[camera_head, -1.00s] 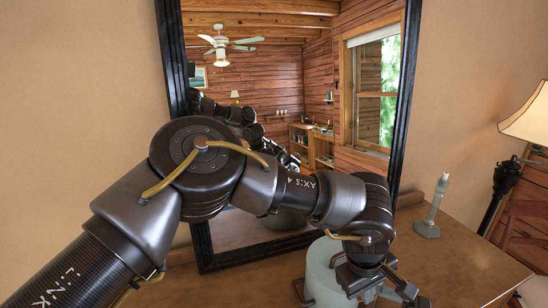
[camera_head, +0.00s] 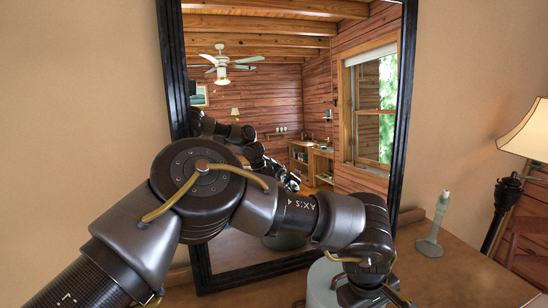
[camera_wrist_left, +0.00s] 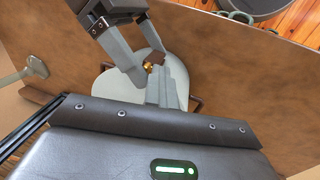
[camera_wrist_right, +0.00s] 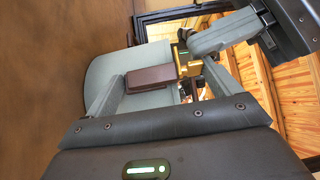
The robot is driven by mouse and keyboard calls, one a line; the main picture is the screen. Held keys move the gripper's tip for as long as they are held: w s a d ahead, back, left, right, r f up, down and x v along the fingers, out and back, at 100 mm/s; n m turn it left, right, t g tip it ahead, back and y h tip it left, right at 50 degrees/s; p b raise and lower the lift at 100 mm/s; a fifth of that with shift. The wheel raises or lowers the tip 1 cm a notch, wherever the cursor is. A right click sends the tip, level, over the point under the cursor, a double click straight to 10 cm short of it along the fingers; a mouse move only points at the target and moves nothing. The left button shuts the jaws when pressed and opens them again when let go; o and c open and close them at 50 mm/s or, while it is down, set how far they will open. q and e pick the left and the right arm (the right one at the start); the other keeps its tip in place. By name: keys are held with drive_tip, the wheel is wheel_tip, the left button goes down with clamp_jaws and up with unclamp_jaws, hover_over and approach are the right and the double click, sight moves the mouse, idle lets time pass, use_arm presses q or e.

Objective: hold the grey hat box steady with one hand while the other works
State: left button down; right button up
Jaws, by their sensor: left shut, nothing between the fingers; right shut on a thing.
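The grey-green round hat box (camera_head: 322,284) stands on the wooden desk, its lower part cut off in the head view. It shows from above in the left wrist view (camera_wrist_left: 130,95), with brown side handles. My left gripper (camera_wrist_left: 165,70) is shut and empty over the lid; whether it touches the lid I cannot tell. My right gripper (camera_wrist_right: 160,75) is shut on a brown block with a gold end (camera_wrist_right: 150,78), in front of the box in the right wrist view. The block and gold end also show over the lid in the left wrist view (camera_wrist_left: 155,58). My right gripper is outside the head view.
A large dark-framed mirror (camera_head: 192,245) leans behind the box, close to my left arm. A pale candlestick (camera_head: 432,240) stands on the desk to the right. A lamp (camera_head: 525,130) and a chair are farther right.

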use_arm(q)
drive_tip(key=shift+w+a+r, duration=0.15)
drive_tip(key=shift+w, duration=0.5)
drive_tip(key=shift+w+a+r, duration=0.1)
drive_tip(key=shift+w+a, duration=0.05)
drive_tip(key=shift+w, duration=0.45)
use_arm(e)
drive_tip(key=shift+s+a+f, duration=0.1)
drive_tip(key=shift+s+a, duration=0.15)
drive_tip(key=shift+s, duration=0.15)
use_arm(q)
drive_tip(key=shift+s, duration=0.1)
use_arm(e)
drive_tip(key=shift+w, duration=0.1)
use_arm(q)
drive_tip(key=shift+s+f, duration=0.1)
drive_tip(key=shift+s, duration=0.35)
use_arm(e)
drive_tip(key=shift+w, duration=0.1)
use_arm(q)
drive_tip(key=shift+a, duration=0.2)
use_arm(e)
drive_tip(key=shift+w+d, duration=0.1)
drive_tip(key=shift+d, duration=0.05)
use_arm(q)
drive_tip(key=shift+w+a+r, duration=0.1)
drive_tip(key=shift+w+r, duration=0.05)
drive_tip(key=shift+r, duration=1.35)
drive_tip(key=shift+w+r, duration=0.1)
drive_tip(key=shift+r, duration=1.35)
